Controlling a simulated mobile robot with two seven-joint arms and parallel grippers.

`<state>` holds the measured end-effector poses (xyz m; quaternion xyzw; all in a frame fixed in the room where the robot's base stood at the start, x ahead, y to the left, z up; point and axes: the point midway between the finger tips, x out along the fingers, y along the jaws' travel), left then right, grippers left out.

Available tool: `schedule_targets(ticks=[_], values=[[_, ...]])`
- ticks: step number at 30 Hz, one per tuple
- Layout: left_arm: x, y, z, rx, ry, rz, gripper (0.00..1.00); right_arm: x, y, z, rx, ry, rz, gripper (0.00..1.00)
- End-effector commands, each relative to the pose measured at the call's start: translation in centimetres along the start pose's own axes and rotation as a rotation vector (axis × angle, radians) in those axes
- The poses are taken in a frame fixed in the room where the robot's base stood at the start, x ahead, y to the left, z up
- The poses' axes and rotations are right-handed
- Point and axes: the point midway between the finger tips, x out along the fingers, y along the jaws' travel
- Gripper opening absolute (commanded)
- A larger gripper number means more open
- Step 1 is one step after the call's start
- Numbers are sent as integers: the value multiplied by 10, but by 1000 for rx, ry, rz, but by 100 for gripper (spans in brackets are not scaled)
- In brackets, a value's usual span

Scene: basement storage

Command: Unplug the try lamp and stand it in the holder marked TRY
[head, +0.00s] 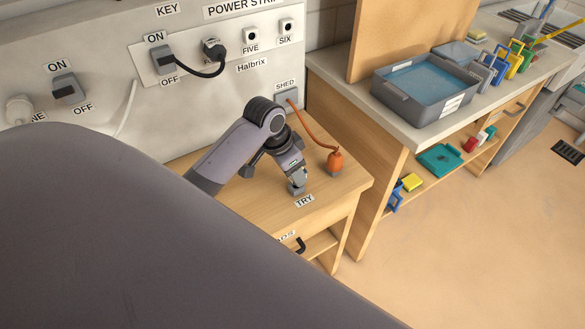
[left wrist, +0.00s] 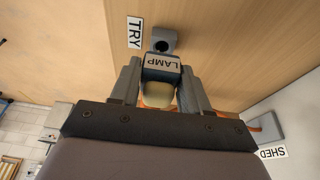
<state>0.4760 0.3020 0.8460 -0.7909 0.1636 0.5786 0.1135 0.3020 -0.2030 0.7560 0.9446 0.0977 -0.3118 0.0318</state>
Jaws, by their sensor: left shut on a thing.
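My left gripper (left wrist: 160,82) is shut on the lamp (left wrist: 162,68), a small grey block labelled LAMP with a pale rounded part. In the head view the gripper (head: 296,176) points down over the wooden bench top, and the lamp is mostly hidden there. The holder (left wrist: 163,40) is a small grey block with a dark, empty hole, beside the TRY label (left wrist: 134,32). In the head view the TRY label (head: 304,200) lies on the bench in front of the gripper. The lamp is close to the holder; I cannot tell whether they touch. My right gripper is not in view.
An orange plug-like piece (head: 335,162) stands right of the gripper, its cord running to the SHED box (head: 287,98). The power strip (head: 220,45) behind has a black plug (head: 213,50) and free sockets FIVE (head: 251,36) and SIX (head: 287,26). A grey tub (head: 425,88) stands on the right bench.

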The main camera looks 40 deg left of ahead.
Motion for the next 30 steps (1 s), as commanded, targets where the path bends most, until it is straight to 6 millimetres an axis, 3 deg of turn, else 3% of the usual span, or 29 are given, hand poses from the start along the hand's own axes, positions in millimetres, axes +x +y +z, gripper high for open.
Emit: schedule_targets(ticks=[30], values=[[14,0,5,0,-1,0,0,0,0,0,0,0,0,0]])
